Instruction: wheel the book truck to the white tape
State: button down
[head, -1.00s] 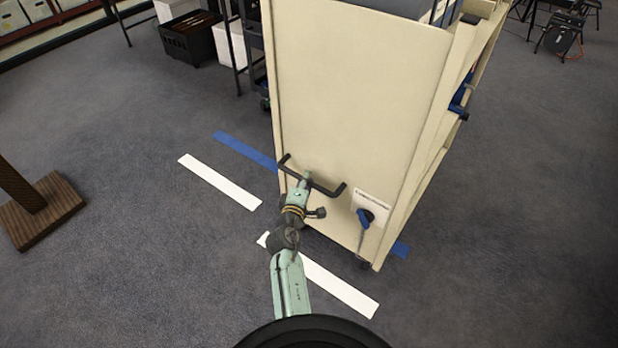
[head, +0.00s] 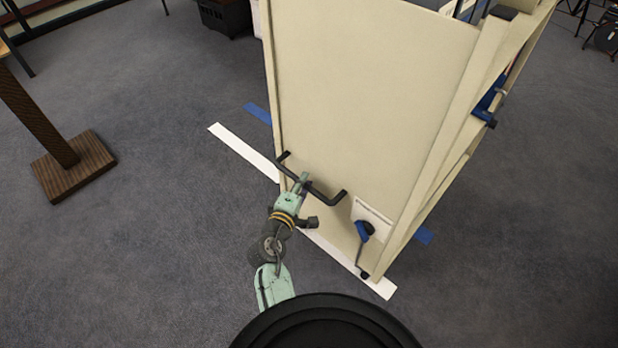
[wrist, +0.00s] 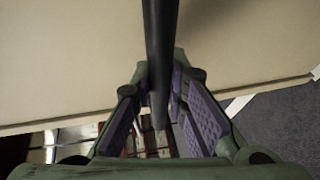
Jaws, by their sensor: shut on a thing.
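The book truck (head: 365,95) is a tall cream cart whose end panel faces me. In the wrist view the dark bar (wrist: 160,60) runs between the purple-padded fingers of my gripper (wrist: 165,110). The white tape (head: 240,150) lies on the carpet and runs under the truck's near end. It shows again at the right near corner (head: 375,284), by a caster (head: 364,275).
Blue tape (head: 258,113) lies just beyond the white strip and shows again right of the truck. A wooden post on a square base (head: 74,163) stands at left. A dark crate (head: 222,15) is at the back. Carpet on the right (head: 530,190) is clear.

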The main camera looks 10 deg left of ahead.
jog(key=shift+s+a, duration=0.25)
jog(key=shift+s, duration=0.05)
jog(key=c, duration=1.6)
grip_release()
jog(key=shift+o, duration=0.2)
